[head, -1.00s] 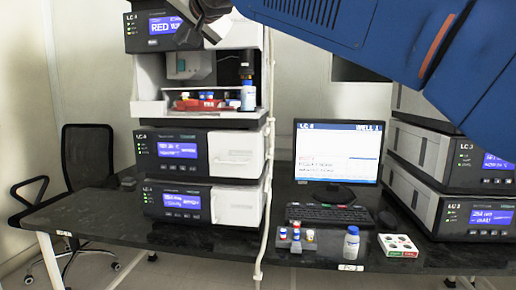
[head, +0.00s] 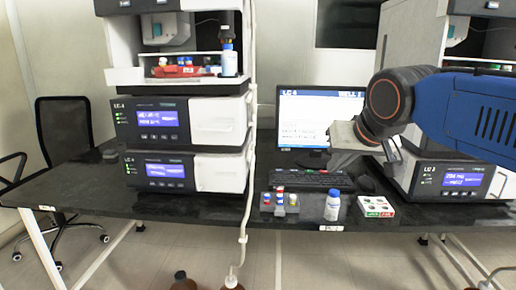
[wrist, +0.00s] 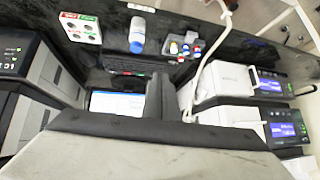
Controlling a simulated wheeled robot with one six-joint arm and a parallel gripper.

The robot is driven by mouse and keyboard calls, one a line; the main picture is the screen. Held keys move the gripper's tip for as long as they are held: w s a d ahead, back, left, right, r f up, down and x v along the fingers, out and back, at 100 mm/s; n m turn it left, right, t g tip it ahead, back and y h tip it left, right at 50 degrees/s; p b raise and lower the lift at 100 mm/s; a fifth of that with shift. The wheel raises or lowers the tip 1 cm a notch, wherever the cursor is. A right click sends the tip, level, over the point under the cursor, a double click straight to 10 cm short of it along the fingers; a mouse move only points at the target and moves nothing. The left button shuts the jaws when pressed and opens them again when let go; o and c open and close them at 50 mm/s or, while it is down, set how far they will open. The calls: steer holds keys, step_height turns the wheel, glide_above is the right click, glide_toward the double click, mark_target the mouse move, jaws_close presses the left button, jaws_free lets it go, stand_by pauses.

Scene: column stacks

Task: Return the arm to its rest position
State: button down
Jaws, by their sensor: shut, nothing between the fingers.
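My blue arm (head: 470,115) reaches in from the right in the head view, with a dark wrist joint at its end. My gripper (head: 345,158) is in front of the monitor's lower right part, above the bench, pointing down and to the left. It is shut and empty. In the wrist view, its dark fingers (wrist: 158,92) stand together in front of the monitor screen.
Left is a column of LC modules (head: 185,125) with an open vial bay. Another stack (head: 455,180) stands behind my arm. A monitor (head: 300,105), keyboard (head: 308,180), vial rack (head: 280,203), white bottle (head: 332,206) and red-green tray (head: 376,207) occupy the black bench.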

steer(key=s+d+f+g, duration=0.1)
steer(key=s+d+f, duration=0.4)
steer(key=s+f, duration=0.4)
steer(key=s+d+f+g+h, duration=0.1)
steer(key=s+d+f+g, duration=0.1)
steer(key=s+d+f, duration=0.3)
steer(key=s+f, duration=0.4)
steer(key=f, duration=0.5)
steer(key=shift+s+d+f+g+h, duration=0.15)
steer(key=shift+s+d+g+h, duration=0.05)
steer(key=shift+s+g+h, duration=0.1)
